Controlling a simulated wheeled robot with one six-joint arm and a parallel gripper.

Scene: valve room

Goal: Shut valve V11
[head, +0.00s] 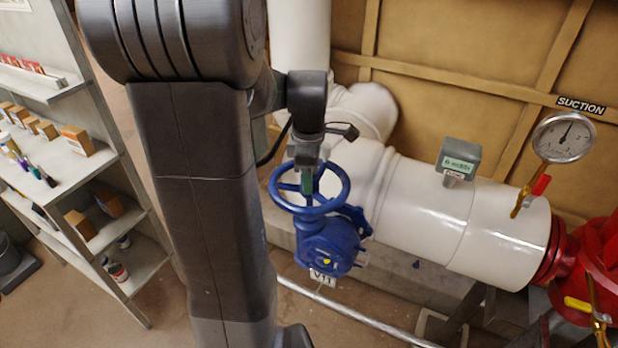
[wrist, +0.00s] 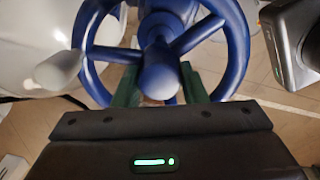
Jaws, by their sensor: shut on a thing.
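Valve V11 has a blue body (head: 328,247) with a white V11 tag (head: 322,277) below it, in the middle of the head view. Its blue handwheel (head: 342,203) lies on top, facing up. My gripper (head: 307,182) reaches down to the middle of the wheel and is shut on it. In the wrist view, the handwheel (wrist: 239,45) fills the top, with its round hub (wrist: 159,72) in the middle. The green fingers of my gripper (wrist: 160,93) stand on either side of the hub area. The exact contact is partly hidden. A pale knob (wrist: 55,70) shows at the wheel's left.
A white pipe (head: 430,210) runs right from the valve, with a grey box (head: 460,158) above it. A SUCTION gauge (head: 564,137) and red fittings (head: 590,270) stand at the right. A shelf (head: 60,165) with small goods stands at the left. A thin pipe (head: 350,312) runs low.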

